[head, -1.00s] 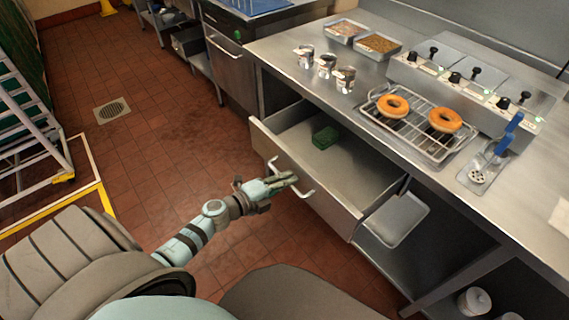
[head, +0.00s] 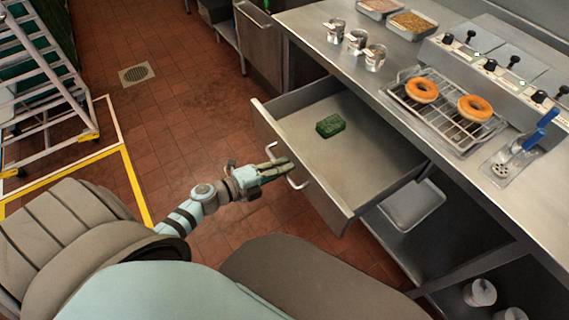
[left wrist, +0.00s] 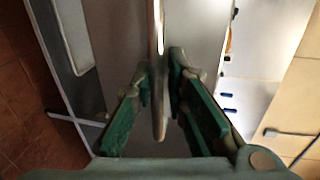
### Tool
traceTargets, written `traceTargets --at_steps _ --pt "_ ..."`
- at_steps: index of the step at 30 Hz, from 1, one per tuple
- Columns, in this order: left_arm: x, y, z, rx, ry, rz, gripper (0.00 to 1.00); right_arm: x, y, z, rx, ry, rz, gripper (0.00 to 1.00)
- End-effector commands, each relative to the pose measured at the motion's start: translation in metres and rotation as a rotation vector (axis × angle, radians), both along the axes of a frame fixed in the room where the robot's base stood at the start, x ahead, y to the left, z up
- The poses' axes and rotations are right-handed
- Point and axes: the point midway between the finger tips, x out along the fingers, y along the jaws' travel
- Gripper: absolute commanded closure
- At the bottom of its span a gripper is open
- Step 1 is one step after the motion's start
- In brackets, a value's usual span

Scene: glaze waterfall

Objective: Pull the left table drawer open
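The left table drawer (head: 312,182) is pulled well out from under the steel counter, with its inside in plain sight. A green block (head: 330,125) lies in it near the left side. My left gripper (head: 284,165) is at the drawer's light metal handle (head: 297,184) on the front panel. My right gripper is in neither view.
The counter (head: 410,60) holds metal cans (head: 355,41), a wire rack (head: 437,108) with two doughnuts, and a fryer-like unit with knobs. A metal tray (head: 412,205) sits below, right of the drawer. The tiled floor (head: 160,130) left of the drawer is clear.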

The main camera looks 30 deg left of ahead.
Motion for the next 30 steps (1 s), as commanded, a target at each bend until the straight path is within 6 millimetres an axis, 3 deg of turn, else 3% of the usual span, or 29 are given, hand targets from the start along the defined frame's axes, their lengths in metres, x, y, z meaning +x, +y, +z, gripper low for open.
traceTargets --at_steps 3,17,30 --pt "0.000 -0.001 0.000 0.000 0.000 -0.002 0.70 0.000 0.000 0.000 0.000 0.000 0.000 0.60" --pt "-0.006 0.001 -0.001 0.000 0.003 -0.004 0.70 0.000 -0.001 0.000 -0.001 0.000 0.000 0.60" --pt "-0.099 0.046 0.020 0.001 0.006 -0.008 0.70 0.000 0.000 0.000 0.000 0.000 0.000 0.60"
